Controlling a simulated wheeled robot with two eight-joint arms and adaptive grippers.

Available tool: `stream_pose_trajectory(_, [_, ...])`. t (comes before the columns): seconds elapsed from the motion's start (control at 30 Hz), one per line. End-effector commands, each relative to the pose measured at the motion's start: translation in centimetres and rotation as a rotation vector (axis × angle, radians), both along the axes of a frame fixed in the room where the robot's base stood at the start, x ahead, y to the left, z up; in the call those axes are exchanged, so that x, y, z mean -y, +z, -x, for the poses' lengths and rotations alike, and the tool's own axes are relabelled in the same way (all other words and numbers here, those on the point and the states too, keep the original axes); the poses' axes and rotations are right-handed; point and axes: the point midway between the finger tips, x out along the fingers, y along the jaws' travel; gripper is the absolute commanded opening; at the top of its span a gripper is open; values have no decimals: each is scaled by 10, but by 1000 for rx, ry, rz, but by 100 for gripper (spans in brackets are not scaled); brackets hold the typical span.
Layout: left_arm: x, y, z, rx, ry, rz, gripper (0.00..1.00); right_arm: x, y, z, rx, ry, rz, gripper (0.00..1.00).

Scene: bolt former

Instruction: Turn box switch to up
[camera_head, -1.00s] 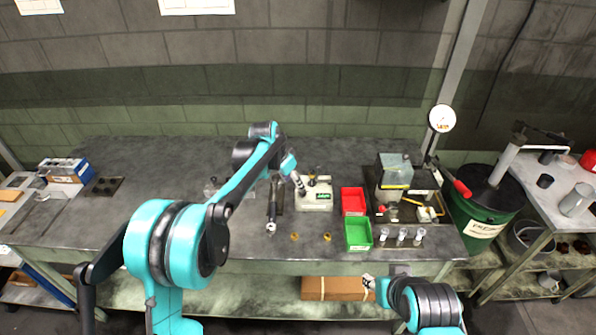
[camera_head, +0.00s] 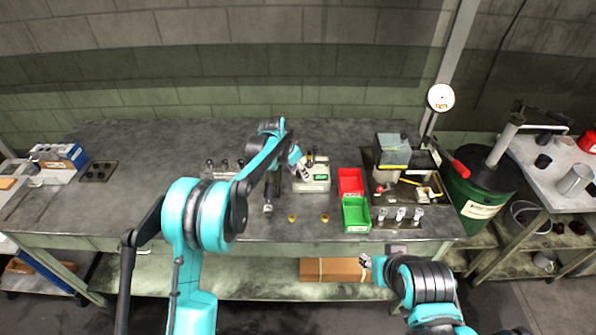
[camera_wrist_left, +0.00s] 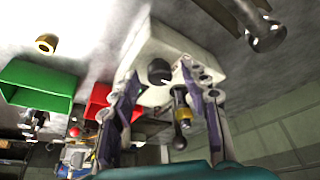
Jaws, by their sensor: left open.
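The pale box (camera_head: 314,184) with its switch stands on the grey workbench, left of the red bin. In the left wrist view the box (camera_wrist_left: 172,45) shows close up, with a black round knob (camera_wrist_left: 160,72) and a thin lever with a yellow collar and dark ball end (camera_wrist_left: 180,128). My left gripper (camera_head: 303,168) is at the box's top. In the left wrist view its open fingers (camera_wrist_left: 166,95) are spread on both sides of the knob and lever; contact cannot be told. My right gripper (camera_head: 366,261) hangs before the bench's front edge, too small to read.
A red bin (camera_head: 350,181) and a green bin (camera_head: 356,214) stand right of the box. A machine with a red-handled lever (camera_head: 394,152) is farther right. Tools (camera_head: 268,195) lie left of the box, and brass nuts (camera_head: 292,218) lie in front.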

Motion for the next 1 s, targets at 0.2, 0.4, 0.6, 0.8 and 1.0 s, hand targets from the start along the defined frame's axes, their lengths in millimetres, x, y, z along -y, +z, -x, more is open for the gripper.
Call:
stream_pose_trajectory(0.2, [0, 0, 0, 0, 0, 0, 1, 0, 0, 0, 0, 0, 0, 40])
stream_pose_trajectory(0.4, [0, 0, 0, 0, 2, 0, 0, 0, 0, 0, 0, 0, 0, 40])
stream_pose_trajectory(0.6, [0, 0, 1, -1, 41, -1, 0, 0, 1, 0, 0, 0, 0, 40])
stream_pose_trajectory(0.8, [1, 0, 1, 0, 153, 0, 0, 0, 2, 0, 0, 0, 0, 40])
stream_pose_trajectory(1.0, [2, 1, 2, 1, 316, -1, 0, 0, 4, 0, 0, 0, 0, 40])
